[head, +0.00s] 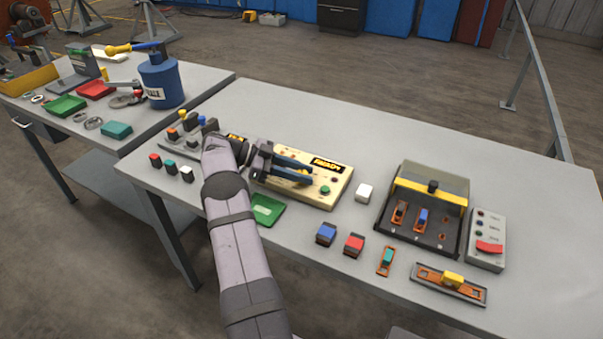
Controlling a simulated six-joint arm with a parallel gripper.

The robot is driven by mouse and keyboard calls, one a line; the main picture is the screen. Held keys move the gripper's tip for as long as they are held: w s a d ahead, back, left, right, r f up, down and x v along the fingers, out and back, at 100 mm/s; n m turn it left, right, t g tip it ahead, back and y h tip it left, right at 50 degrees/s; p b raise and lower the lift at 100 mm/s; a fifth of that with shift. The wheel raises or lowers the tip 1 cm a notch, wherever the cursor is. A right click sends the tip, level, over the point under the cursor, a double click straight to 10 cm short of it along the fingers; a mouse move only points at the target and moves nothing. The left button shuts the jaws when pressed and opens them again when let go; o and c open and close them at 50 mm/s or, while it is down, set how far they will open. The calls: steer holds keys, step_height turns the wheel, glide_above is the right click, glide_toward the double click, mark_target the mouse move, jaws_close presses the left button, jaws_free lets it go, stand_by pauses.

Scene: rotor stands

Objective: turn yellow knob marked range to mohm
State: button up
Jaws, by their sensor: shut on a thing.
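A cream instrument box (335,196) lies on the near table, with a black and yellow label (328,163) near its far edge and a green button (325,190) at its right. My gripper (306,176) reaches over the box from the left, its dark blue fingers low over the top face. It is shut on the yellow knob (303,171), which is mostly hidden by the fingers. The range markings and the knob's pointing direction are too small to read.
A green tray (267,209) lies in front of the box and a white block (364,192) to its right. Further right stand a clear-covered case (432,180) and a grey switch box (487,240). Several small blocks line the front edge. The table behind the box is clear.

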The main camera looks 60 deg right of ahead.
steer(key=o, duration=1.1)
steer(key=shift+s, duration=0.1)
steer(key=shift+c, duration=0.2)
step_height(320, 180, up, 10)
steer(key=b, duration=0.1)
steer(key=shift+r, duration=0.1)
